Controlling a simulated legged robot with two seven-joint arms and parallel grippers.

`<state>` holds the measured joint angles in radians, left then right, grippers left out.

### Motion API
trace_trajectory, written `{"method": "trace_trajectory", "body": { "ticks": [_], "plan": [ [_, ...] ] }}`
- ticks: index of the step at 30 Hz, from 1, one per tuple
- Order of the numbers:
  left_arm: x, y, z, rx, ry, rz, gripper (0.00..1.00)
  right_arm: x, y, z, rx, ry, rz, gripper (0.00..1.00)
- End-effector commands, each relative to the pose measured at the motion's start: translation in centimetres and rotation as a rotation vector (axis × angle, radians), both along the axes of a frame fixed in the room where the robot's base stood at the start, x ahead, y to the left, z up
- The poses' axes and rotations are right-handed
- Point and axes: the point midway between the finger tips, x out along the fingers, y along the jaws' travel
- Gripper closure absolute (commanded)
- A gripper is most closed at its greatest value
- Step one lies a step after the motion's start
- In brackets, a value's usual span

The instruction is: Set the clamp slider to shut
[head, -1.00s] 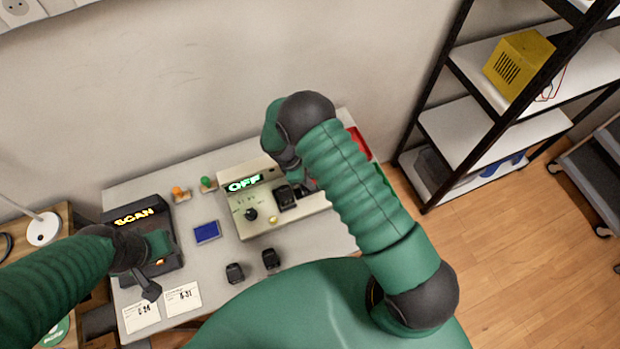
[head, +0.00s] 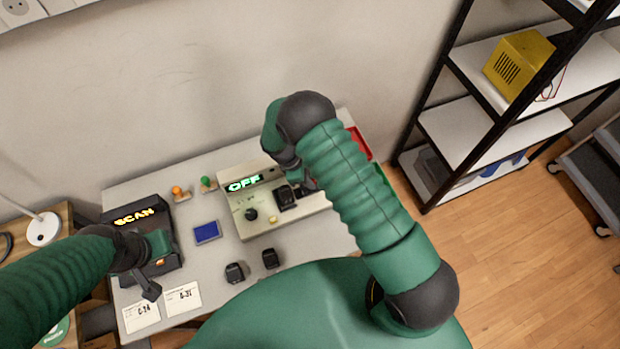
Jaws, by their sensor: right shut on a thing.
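A beige device (head: 240,217) with a lit green "OFF" display (head: 244,184) stands on the table. My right gripper (head: 306,186) is at the device's right part, just right of the black block, mostly hidden by my own arm. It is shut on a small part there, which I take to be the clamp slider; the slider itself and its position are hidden. My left gripper (head: 152,288) hangs by the black "SCAN" device; its jaw opening is unclear.
The black scanner (head: 138,216) shows "SCAN". A blue pad (head: 207,232), two black blocks (head: 235,272) and two paper cards (head: 183,297) lie on the table. Orange (head: 179,193) and green (head: 206,184) knobbed pieces stand behind. A red bin (head: 360,143) is at the right edge.

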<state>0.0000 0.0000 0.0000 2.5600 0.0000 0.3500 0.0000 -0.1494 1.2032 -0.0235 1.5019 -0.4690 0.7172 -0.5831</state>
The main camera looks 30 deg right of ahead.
Motion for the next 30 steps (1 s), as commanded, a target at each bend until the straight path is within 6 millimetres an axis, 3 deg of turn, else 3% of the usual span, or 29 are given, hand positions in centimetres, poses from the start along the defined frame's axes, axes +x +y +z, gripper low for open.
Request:
{"method": "trace_trajectory", "body": {
  "ticks": [12,20,27,28,30],
  "plan": [
    [0.0,0.0,-0.1,0.000,0.000,0.000,0.64,0.2,-0.1,0.1,-0.003,-0.003,0.001,1.00],
    [0.0,0.0,-1.3,0.000,0.000,0.000,0.64,0.4,3.0,-0.1,-0.001,-0.004,0.003,1.00],
    [0.0,0.0,-1.2,0.000,0.000,0.000,0.64,0.4,3.3,0.1,0.002,-0.005,0.002,1.00],
    [0.0,0.0,-1.2,0.000,0.000,0.000,0.64,0.4,3.3,0.1,0.002,-0.005,0.002,0.78],
    [0.0,0.0,-1.2,0.000,0.000,0.000,0.64,0.4,3.3,0.1,0.002,-0.005,0.002,0.68]
  ]
}}
